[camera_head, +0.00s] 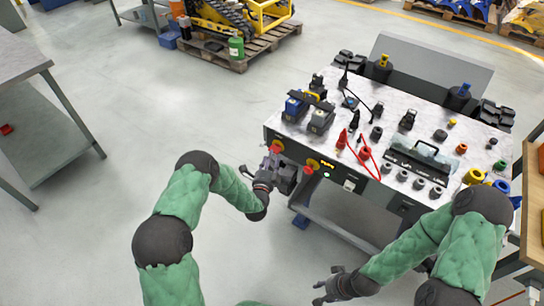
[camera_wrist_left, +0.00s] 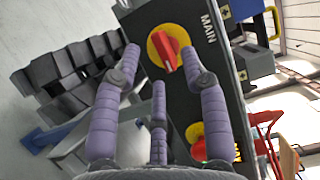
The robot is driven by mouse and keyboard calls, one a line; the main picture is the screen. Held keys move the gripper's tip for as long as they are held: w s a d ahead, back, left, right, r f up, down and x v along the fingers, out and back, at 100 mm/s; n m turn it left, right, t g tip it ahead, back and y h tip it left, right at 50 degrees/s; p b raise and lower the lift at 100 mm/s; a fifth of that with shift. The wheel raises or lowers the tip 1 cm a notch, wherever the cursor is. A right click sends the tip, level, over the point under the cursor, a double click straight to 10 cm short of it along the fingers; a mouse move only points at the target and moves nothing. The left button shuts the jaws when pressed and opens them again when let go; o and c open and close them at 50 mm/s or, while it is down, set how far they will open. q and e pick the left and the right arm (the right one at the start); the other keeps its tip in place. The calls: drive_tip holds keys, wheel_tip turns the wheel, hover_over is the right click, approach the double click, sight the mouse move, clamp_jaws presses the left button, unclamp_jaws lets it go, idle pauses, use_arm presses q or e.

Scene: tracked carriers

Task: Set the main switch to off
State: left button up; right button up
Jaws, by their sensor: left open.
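The main switch (camera_wrist_left: 168,52) is a red knob on a yellow round plate beside the word MAIN on a dark panel. In the head view the main switch (camera_head: 276,148) is on the front left of the workbench. My left gripper (camera_wrist_left: 161,68) is open, with fingers spread either side of the knob in the picture. Whether they touch it I cannot tell. In the head view the left gripper (camera_head: 282,168) is close in front of the panel. My right gripper (camera_head: 322,290) is open and empty at the lower middle, away from the panel.
A second red and yellow control (camera_wrist_left: 196,134) lies along the same panel, close to a left finger. The workbench (camera_head: 350,105) carries tools, sockets and a red cable (camera_head: 374,165). A grey table (camera_head: 50,130) stands at the left. The floor between is clear.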

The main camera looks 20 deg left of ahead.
sight(275, 149)
use_arm(q)
drive_tip(key=shift+w+b, duration=0.4)
drive_tip(key=shift+w, duration=1.35)
drive_tip(key=shift+a, duration=0.1)
clamp_jaws()
drive_tip(key=shift+r+n, duration=0.1)
drive_tip(key=shift+n, duration=0.2)
drive_tip(key=shift+s+r+n+g+h, duration=0.1)
drive_tip(key=shift+n+g+h, duration=0.8)
drive_tip(key=shift+n, duration=1.2)
drive_tip(key=shift+w+r+n+g+h, duration=0.1)
drive_tip(key=shift+n+g+h, duration=0.8)
drive_tip(key=shift+n, duration=1.2)
drive_tip(key=shift+s+r+n+g+h, duration=0.1)
drive_tip(key=shift+n+g+h, duration=0.8)
drive_tip(key=shift+n, duration=1.2)
